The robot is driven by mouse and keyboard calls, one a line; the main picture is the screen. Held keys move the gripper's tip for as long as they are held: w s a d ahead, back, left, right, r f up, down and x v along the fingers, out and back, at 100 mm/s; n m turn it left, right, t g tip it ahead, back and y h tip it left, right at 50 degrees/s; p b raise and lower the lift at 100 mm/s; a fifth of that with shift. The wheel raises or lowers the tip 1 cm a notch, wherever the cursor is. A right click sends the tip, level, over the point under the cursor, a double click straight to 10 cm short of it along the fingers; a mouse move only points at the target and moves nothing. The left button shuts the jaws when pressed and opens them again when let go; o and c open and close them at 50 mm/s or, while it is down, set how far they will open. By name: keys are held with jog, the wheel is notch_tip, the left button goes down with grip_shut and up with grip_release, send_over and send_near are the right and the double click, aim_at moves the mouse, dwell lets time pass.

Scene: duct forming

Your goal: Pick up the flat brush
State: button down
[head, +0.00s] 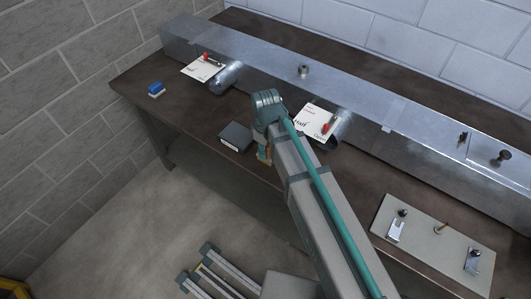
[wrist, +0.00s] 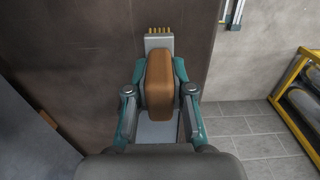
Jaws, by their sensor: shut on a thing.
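The flat brush (wrist: 159,95) has a broad wooden handle, a grey metal ferrule and short yellow bristles at the top of the wrist view. My gripper (wrist: 160,68) is shut on the handle, one teal finger on each side. In the head view my gripper (head: 264,145) is at the front edge of the brown bench, mostly hidden by my arm. A small orange-brown part of the brush (head: 264,155) shows below it. I cannot tell whether the brush touches the bench.
A dark box (head: 236,136) lies just left of my gripper. A long metal duct (head: 270,55) runs along the back of the bench (head: 130,85). White cards (head: 203,69) with red-tipped tools lie before it. A blue block (head: 156,89) is at left, a fixture plate (head: 432,245) at right.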

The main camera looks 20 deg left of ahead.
jog(key=shift+r, duration=0.15)
jog(key=shift+r+b, duration=0.45)
jog(key=shift+r, duration=0.2)
jog(key=s+d+r+b, duration=0.3)
jog(key=s+d+r, duration=0.1)
jog(key=s+r, duration=0.7)
jog(key=shift+s+d+r+b, duration=0.2)
jog(key=shift+s+r+b, duration=0.1)
jog(key=shift+s, duration=0.85)
jog(key=c, duration=1.6)
grip_release()
grip_shut()
